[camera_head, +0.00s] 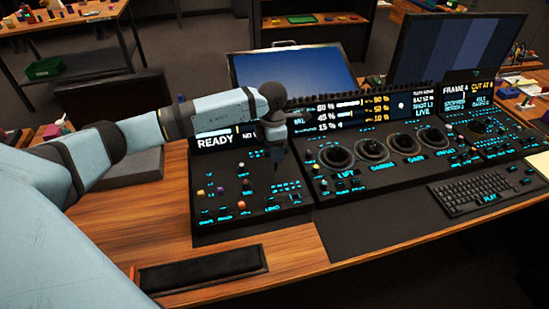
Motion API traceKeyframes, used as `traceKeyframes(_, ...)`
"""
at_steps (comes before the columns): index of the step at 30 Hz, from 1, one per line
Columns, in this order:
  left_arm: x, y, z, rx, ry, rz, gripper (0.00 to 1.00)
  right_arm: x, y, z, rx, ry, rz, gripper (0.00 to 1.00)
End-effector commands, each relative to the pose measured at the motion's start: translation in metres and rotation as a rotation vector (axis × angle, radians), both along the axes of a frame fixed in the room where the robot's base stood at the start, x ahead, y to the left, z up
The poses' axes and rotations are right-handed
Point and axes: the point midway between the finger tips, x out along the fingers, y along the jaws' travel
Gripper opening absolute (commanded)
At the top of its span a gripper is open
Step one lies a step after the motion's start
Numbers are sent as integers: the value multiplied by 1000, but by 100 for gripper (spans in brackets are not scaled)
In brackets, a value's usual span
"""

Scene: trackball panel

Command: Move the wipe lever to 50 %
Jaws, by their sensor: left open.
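The left panel section (235,217) has small coloured knobs, lit cyan buttons and a screen (214,142) reading "READY". My left arm reaches in from the left, across the upper part of this section. My left gripper (278,158) points down over its upper right part. It is open, and no object shows in it. It is dark and small against the dark panel, so I cannot tell whether it touches anything. I cannot make out the wipe lever for certain; the gripper and wrist cover part of the panel there. My right gripper is not in view.
The middle section has several trackballs (372,148) under a lit display strip (362,108). A keyboard (483,192) lies at the front right. Two monitors (292,72) (460,45) stand behind. A black wrist pad (203,268) lies at the wooden desk's front edge.

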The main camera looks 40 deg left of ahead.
Motion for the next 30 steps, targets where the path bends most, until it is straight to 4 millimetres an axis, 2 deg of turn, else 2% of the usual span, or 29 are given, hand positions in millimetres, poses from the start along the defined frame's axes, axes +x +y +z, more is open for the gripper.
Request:
traceKeyframes(3, -2, -2, -19, -1, 1, 1, 47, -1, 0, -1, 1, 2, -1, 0)
traceKeyframes(6, -2, -3, -27, -1, 1, 0, 47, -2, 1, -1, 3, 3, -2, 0)
traceKeyframes(17, -2, -3, -33, -1, -2, 0, 47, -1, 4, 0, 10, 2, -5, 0)
traceKeyframes(18, -2, -3, -33, -1, -1, 0, 45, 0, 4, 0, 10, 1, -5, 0)
traceKeyframes(24, -2, -3, -33, -1, 0, -1, 0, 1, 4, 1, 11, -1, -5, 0)
traceKeyframes(30, -4, -5, -34, -4, 3, -2, 0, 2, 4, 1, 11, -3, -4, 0)
